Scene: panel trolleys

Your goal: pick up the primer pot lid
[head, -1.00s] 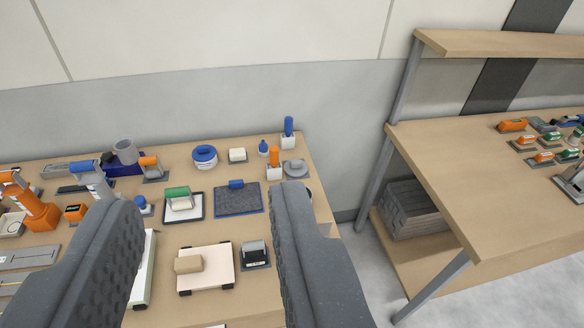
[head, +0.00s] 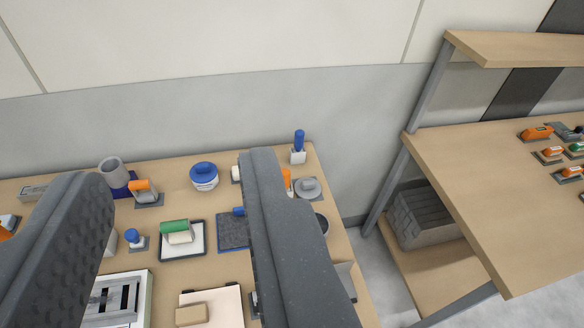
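A grey round lid with a raised knob (head: 308,188) lies flat near the right edge of the wooden bench and looks like the primer pot lid. Just in front of it is a dark round pot (head: 322,223), partly hidden by my right finger. A white tub with a blue top (head: 204,176) stands further left. My gripper (head: 175,170) is open and empty, its two dark fingers wide apart. The right finger passes in front of things beside the grey lid; the lid itself shows clear of it.
The bench holds a blue-handled tool (head: 299,146), an orange-handled tool (head: 146,192), a grey cup (head: 110,172) and a green-handled block (head: 175,232). A second bench (head: 455,195) with a shelf stands right, across a gap. The wall is close behind.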

